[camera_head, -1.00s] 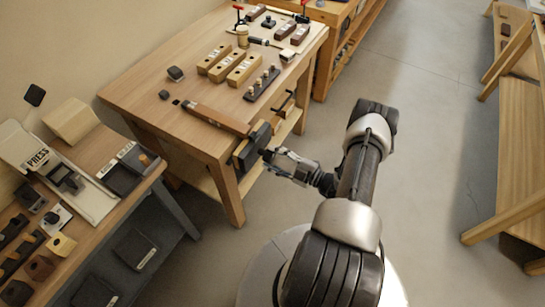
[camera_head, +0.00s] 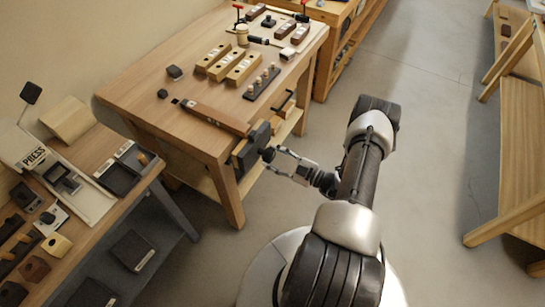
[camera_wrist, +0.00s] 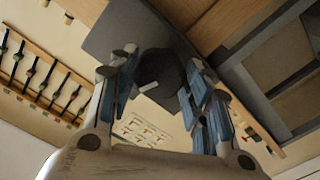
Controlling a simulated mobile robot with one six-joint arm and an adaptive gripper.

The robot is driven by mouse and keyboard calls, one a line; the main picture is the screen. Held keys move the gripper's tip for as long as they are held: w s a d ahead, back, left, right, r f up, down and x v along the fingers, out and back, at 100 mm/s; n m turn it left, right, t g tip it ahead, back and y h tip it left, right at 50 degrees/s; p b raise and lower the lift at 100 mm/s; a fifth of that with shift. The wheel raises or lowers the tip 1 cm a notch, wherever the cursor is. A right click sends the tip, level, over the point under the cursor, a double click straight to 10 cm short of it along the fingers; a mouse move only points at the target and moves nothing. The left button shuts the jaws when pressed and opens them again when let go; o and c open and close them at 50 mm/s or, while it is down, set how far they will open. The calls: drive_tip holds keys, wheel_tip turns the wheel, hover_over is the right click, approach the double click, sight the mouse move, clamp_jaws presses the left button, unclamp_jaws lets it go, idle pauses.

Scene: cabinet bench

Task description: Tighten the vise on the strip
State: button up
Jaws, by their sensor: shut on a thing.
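The dark grey vise (camera_head: 247,150) is mounted on the front edge of the wooden bench. A long brown strip (camera_head: 214,116) lies along the bench top, with its near end at the vise; the exact contact there is too small to tell. My gripper (camera_head: 269,155) is at the vise's outer face. In the wrist view, the blue-padded fingers of my gripper (camera_wrist: 160,80) stand on both sides of a dark round knob (camera_wrist: 160,70) in front of the vise's grey plate (camera_wrist: 120,28). My gripper is shut on this knob.
The bench (camera_head: 140,93) also bears wooden blocks (camera_head: 243,69), a dark peg rack (camera_head: 262,84) and small tools at the back. A side table with a press (camera_head: 62,180) stands at left. Another wooden bench (camera_head: 520,150) stands at right. The floor between is clear.

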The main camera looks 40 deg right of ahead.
drive_tip(key=shift+f+m+b, duration=0.1)
drive_tip(key=shift+m+b, duration=0.35)
drive_tip(key=shift+m, duration=1.55)
drive_tip(key=o, duration=0.9)
drive_tip(key=b+v, duration=0.1)
drive_tip(key=v, duration=0.6)
drive_tip(key=shift+a, duration=0.1)
